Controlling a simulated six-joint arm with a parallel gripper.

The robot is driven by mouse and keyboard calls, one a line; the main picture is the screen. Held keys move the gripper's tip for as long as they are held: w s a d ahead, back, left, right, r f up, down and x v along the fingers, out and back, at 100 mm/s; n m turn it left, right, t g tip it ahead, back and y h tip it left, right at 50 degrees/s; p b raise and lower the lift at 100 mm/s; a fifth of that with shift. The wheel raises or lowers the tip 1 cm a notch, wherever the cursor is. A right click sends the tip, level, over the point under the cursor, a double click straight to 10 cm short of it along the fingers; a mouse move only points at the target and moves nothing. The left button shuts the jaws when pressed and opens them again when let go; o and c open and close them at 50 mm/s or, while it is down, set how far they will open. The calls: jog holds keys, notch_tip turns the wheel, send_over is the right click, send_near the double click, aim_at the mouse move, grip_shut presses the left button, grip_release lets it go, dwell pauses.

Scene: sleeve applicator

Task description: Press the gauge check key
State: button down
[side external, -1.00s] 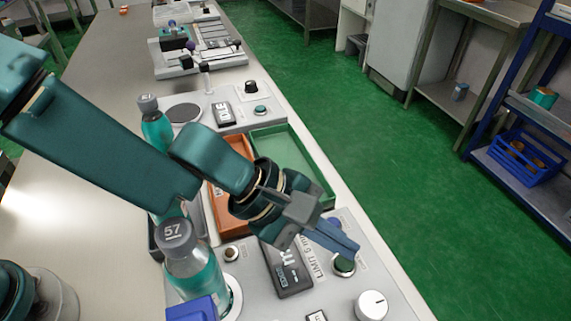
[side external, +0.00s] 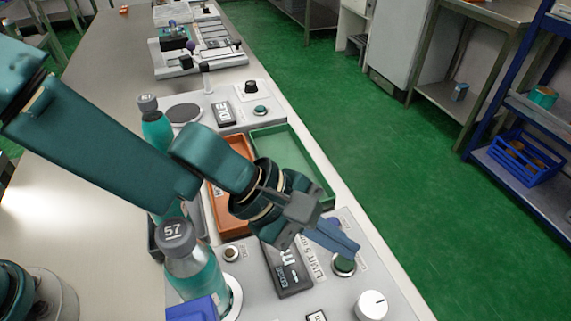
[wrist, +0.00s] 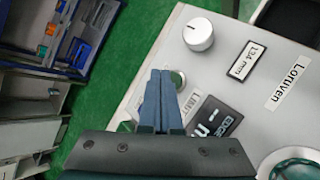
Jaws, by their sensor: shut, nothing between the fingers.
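My gripper (side external: 345,246) is shut and empty, its blue fingers pointing down and right over the front panel. A round green key (side external: 344,265) with a metal ring sits right by the fingertips, partly covered by them. In the wrist view the fingertips (wrist: 160,76) overlap the left side of the green key (wrist: 178,79). I cannot tell whether they touch it or whether it is pressed in. No lettering that names the key is readable. A dark display (side external: 288,269) lies left of it, beside a "LIMIT" label (side external: 312,262).
A white knob (side external: 371,305) stands near the key. A bottle marked 57 (side external: 190,262) stands at the panel's left. Orange (side external: 236,222) and green (side external: 318,176) trays lie behind the gripper. A similar panel with another green key (side external: 261,110) is farther back.

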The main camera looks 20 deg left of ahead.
jog(key=shift+f, duration=0.45)
jog(key=shift+s+f, duration=0.15)
jog(key=shift+f, duration=0.65)
dwell(1.1)
jog(key=shift+s+a+r, duration=0.1)
jog(key=shift+a+r, duration=0.05)
jog(key=shift+r, duration=3.2)
